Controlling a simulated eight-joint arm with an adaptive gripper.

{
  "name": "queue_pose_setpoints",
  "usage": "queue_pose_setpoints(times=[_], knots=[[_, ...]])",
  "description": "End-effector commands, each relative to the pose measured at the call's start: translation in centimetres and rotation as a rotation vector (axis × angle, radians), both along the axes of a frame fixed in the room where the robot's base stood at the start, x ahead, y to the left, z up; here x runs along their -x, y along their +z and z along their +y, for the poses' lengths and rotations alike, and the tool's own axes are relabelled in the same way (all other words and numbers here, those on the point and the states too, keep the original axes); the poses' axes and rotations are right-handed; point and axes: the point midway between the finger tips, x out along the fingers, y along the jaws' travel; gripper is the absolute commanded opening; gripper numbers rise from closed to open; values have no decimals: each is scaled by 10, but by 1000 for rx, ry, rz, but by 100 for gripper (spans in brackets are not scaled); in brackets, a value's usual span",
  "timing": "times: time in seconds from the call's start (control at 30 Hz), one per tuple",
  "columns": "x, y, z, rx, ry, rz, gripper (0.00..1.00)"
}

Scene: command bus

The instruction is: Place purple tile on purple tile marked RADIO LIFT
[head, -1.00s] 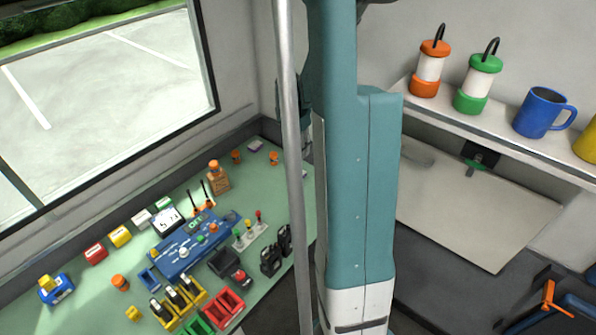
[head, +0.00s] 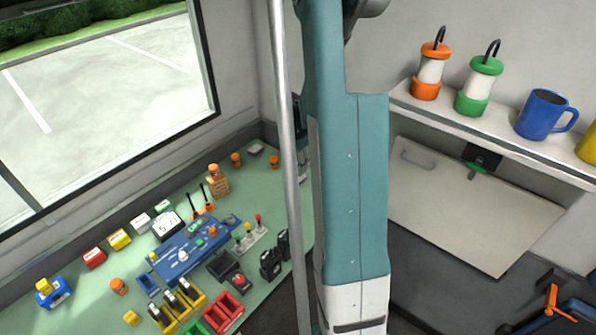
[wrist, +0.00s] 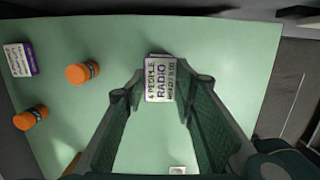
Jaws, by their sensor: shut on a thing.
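My gripper (wrist: 160,92) is shut on a purple-edged white tile (wrist: 161,82) in the wrist view. The tile's face shows dark lettering with the word RADIO and smaller lines I cannot fully read. A thin edge shows just behind its top; I cannot tell if that is a second tile. Another purple-edged tile (wrist: 19,60) lies flat on the green desk at the far left of the wrist view, its lettering too small to read. A small purplish tile (head: 256,150) shows at the desk's back corner in the head view.
The green desk (wrist: 225,60) is clear right of the held tile. A blue console (head: 190,250) and several coloured trays crowd the desk's front. A grey pole rises beside my arm.

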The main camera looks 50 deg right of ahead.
Motion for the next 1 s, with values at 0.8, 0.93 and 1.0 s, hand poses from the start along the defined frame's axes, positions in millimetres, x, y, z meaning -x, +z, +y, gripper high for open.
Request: queue_pose_setpoints(times=[0.8, 0.93, 1.0], knots=[[0, -36, 0, 0, 0, 0, 15], [0, -36, 0, 0, 0, 0, 37], [0, -36, 0, 0, 0, 0, 42]])
